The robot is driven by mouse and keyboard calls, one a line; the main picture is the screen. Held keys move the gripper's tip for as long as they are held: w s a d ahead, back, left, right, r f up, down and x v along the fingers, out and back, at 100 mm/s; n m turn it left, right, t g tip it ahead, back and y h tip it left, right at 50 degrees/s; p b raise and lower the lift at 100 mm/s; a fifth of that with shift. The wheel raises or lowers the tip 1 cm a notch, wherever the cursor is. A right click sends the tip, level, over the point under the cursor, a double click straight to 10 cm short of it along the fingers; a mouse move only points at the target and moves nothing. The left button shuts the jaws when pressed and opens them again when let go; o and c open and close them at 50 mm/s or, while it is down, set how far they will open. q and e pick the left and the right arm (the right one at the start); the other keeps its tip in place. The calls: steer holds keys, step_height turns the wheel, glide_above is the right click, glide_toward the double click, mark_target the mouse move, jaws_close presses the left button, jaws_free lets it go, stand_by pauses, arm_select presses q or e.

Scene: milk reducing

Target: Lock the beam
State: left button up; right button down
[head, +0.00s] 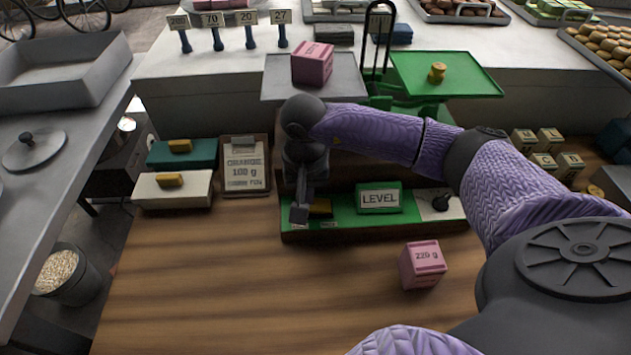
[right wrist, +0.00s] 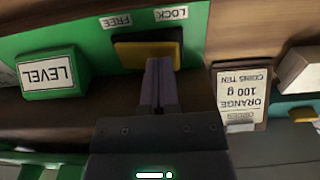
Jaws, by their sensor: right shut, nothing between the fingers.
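The yellow slider (head: 320,207) sits at the left end of the green base (head: 345,213) of a balance. In the right wrist view the yellow slider (right wrist: 148,52) lies beside the LOCK label (right wrist: 171,13) and the FREE label (right wrist: 118,21); which setting it is at I cannot tell. My right gripper (head: 299,213) is shut and empty at the slider's left part. In the right wrist view its fingertips (right wrist: 160,62) overlap the slider's face; contact is unclear. The balance has a grey pan (head: 280,82) and a green pan (head: 460,82); my arm hides the middle.
A pink block (head: 312,64) sits on the grey pan and a brass weight (head: 437,73) on the green one. A pink 220 g block (head: 422,265) stands in front. The front left table is clear.

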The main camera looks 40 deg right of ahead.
arm_select(q)
steer(key=shift+a+f, duration=0.1)
arm_select(e)
steer(key=shift+f, duration=0.25)
arm_select(q)
steer(key=shift+a+f, duration=0.15)
steer(key=shift+a, duration=0.1)
steer(key=shift+b, duration=0.3)
arm_select(e)
steer(key=shift+f, duration=0.1)
step_height(320, 180, up, 6)
steer(key=p, duration=0.4)
steer(key=shift+r+p, duration=0.4)
steer(key=shift+r, duration=0.25)
arm_select(q)
steer(key=r, duration=0.4)
steer(key=shift+w+d+r, duration=0.2)
steer(key=shift+d+r, duration=0.05)
steer(key=shift+d, duration=0.1)
arm_select(e)
steer(key=shift+f, duration=0.1)
arm_select(q)
steer(key=shift+a, duration=0.1)
